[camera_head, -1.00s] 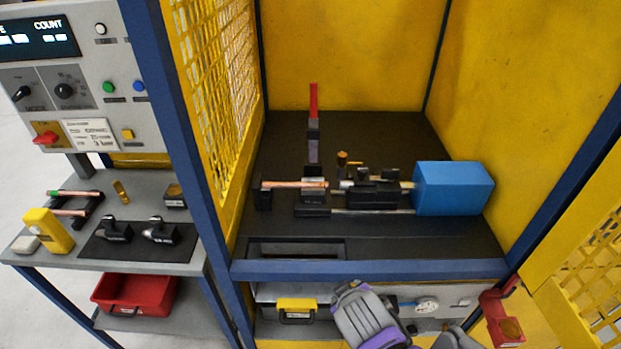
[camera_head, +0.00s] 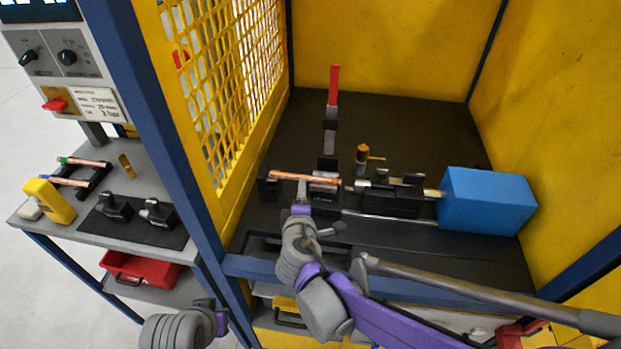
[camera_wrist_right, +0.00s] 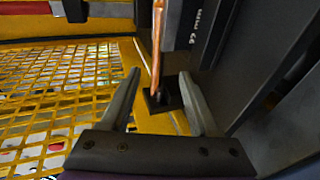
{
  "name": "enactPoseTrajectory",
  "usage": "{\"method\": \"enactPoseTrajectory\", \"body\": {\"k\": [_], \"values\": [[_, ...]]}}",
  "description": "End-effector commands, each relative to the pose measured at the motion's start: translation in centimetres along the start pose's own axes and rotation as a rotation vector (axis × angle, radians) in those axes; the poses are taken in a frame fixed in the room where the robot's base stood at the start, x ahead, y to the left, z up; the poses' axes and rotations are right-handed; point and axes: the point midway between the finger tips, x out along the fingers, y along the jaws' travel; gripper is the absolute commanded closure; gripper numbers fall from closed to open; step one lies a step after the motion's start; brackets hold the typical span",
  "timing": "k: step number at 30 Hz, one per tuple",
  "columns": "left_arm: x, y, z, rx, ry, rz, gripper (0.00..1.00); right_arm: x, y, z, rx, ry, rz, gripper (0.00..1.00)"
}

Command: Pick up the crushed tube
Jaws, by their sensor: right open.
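A copper tube (camera_head: 292,176) lies across the black holders inside the yellow cell, left of the blue block. Crushing along it is too small to make out. It also shows in the right wrist view (camera_wrist_right: 157,45), pointing towards the gap between the fingers. My right gripper (camera_wrist_right: 160,78) is open, with one finger on each side of the tube's line; no grip on the tube shows. In the head view my right gripper (camera_head: 301,194) is just in front of the tube. My left gripper (camera_head: 217,312) is low at the left, outside the cell; its jaws are unclear.
A black clamp fixture (camera_head: 392,195) and blue block (camera_head: 487,200) stand right of the tube. A red-handled lever (camera_head: 333,90) rises behind. Yellow mesh (camera_head: 225,90) closes the left side. The side table holds a rack (camera_head: 92,180) with more tubes; a red bin (camera_head: 145,270) is below.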

Motion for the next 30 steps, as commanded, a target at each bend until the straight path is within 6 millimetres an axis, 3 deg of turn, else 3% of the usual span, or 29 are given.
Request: {"method": "enactPoseTrajectory", "body": {"k": [15, 23, 26, 30], "values": [[-0.4, 0.0, -0.5, 0.000, 0.004, 0.000, 1.00, 5.8, 0.3, 0.7, 0.002, -0.003, 0.000, 0.38], [-0.4, 0.0, -0.4, 0.000, 0.004, 0.000, 1.00, 6.2, 0.3, 0.6, 0.003, -0.001, -0.001, 0.38], [-0.4, 0.0, -0.4, 0.000, 0.004, 0.000, 1.00, 6.2, 0.3, 0.6, 0.003, -0.001, -0.001, 0.51], [-0.4, 0.0, -0.4, 0.000, 0.004, 0.000, 1.00, 6.2, 0.3, 0.6, 0.003, -0.001, -0.001, 0.76]]}}
